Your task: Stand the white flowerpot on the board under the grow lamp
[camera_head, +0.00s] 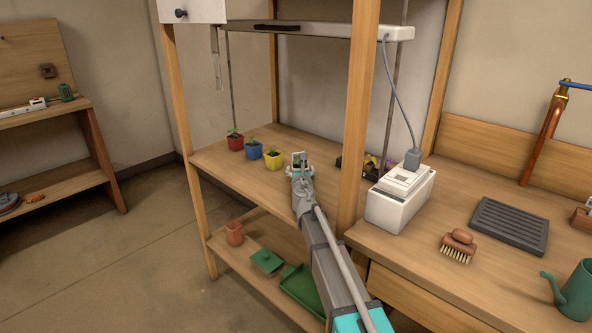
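The board (217,160) is the wooden shelf between the posts, with the grow lamp (305,30) hung flat above it. A red pot (235,143), a blue pot (253,151) and a yellow pot (273,161), each with a small green plant, stand in a row on it. My gripper (299,160) reaches in over the board, just right of the yellow pot. A green plant and a pale rim, likely the white flowerpot, show at its fingertips. The gripper hides most of that pot, so its grip and any contact with the board cannot be seen.
A wooden post (358,130) stands close to the right of my arm. A dark tray of plants (366,166) lies behind it. A white box (400,198) with a cable sits on the right bench. The lower shelf holds a terracotta pot (234,233) and green trays.

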